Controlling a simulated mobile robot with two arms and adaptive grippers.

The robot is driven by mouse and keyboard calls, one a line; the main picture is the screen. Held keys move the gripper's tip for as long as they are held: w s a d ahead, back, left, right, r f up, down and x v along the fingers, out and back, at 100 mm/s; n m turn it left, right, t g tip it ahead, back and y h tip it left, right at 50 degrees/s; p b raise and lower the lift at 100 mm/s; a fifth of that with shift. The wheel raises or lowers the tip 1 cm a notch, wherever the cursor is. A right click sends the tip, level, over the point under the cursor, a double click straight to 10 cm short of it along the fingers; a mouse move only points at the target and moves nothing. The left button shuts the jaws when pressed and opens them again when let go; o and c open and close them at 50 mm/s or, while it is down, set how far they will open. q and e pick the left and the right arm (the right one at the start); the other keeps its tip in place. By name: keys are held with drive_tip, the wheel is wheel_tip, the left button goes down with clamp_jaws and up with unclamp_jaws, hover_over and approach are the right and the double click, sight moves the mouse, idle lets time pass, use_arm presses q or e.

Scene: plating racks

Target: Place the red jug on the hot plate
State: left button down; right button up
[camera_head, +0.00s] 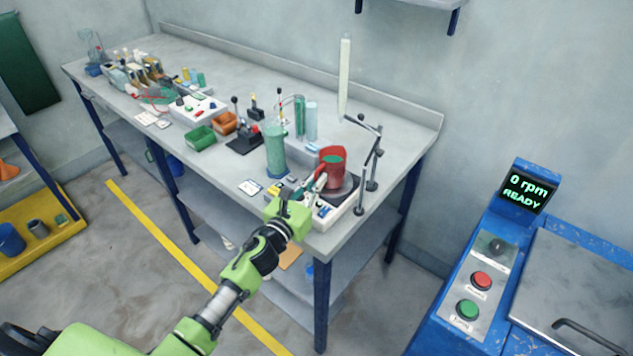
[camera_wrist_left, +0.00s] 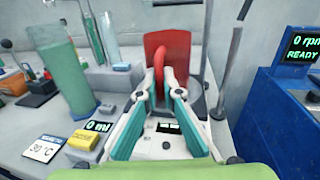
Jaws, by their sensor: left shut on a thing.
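The red jug (camera_head: 332,171) is at the near right end of the bench, with green content showing at its top. It also shows in the left wrist view (camera_wrist_left: 168,46), where its handle faces me. My left gripper (camera_head: 318,180) is shut on the handle, and its two fingers meet on it in the left wrist view (camera_wrist_left: 166,84). The jug looks upright. The hot plate (camera_head: 349,186), a dark plate on a white base, lies under it. I cannot tell whether the jug's bottom touches the plate. My right gripper is not in view.
A tall green cylinder (camera_head: 275,150) stands left of the jug. Thin metal stands (camera_head: 375,165) rise close on the right of it. A yellow block (camera_wrist_left: 84,142) and a card (camera_wrist_left: 42,148) lie left of the gripper. A blue machine (camera_head: 480,270) stands at the right.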

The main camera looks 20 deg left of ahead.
use_arm(q)
drive_tip(key=shift+f, duration=0.1)
drive_tip(key=c, duration=2.2)
unclamp_jaws()
drive_tip(key=shift+s+a, duration=0.1)
drive_tip(key=shift+s, duration=0.15)
drive_tip(key=shift+s+a+b, duration=0.3)
drive_tip(key=shift+s+b, duration=0.1)
drive_tip(key=shift+s, duration=1.5)
drive_tip(key=shift+s+a+b, duration=0.25)
drive_tip(key=shift+s+b, duration=0.1)
drive_tip(key=shift+s, duration=1.6)
drive_tip(key=shift+s+a+b, duration=0.3)
drive_tip(key=shift+s+b, duration=0.1)
drive_tip(key=shift+s, duration=1.5)
